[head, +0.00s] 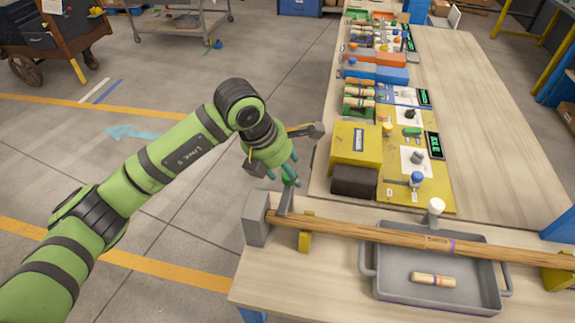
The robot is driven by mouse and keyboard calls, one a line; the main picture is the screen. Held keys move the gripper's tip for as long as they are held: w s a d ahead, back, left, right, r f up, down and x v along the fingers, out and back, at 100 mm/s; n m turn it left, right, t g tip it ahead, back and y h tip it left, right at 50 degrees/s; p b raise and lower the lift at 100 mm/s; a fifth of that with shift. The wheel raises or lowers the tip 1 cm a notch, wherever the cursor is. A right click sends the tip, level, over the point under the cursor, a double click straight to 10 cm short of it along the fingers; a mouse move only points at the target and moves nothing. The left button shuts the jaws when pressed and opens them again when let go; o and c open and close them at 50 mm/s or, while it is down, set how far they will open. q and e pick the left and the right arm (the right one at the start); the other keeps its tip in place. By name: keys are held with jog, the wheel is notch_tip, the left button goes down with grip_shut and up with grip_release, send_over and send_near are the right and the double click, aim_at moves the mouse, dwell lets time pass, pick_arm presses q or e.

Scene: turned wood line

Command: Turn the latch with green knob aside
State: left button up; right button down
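A small green knob (289,181) shows at the near-left end of the work table, on top of a thin grey upright latch bar (286,201). The latch stands beside a grey end block (257,218), by the left end of a long wooden bar (370,233). My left gripper (287,151) hangs just above the knob, pointing down, its dark finger parts spread apart. Teal prongs below its body reach close to the knob and partly hide it; I cannot tell whether they touch. My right gripper is not in view.
A grey tray (376,295) under the long bar holds a short turned wood piece (432,280). A yellow station (357,148) with a dark block (354,181) stands behind the latch. The table's right side (480,110) is clear.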

pick_arm(q)
jog(key=shift+w+d+f, duration=0.1)
jog(key=shift+d+f, duration=0.15)
jog(key=shift+f, duration=0.35)
grip_shut()
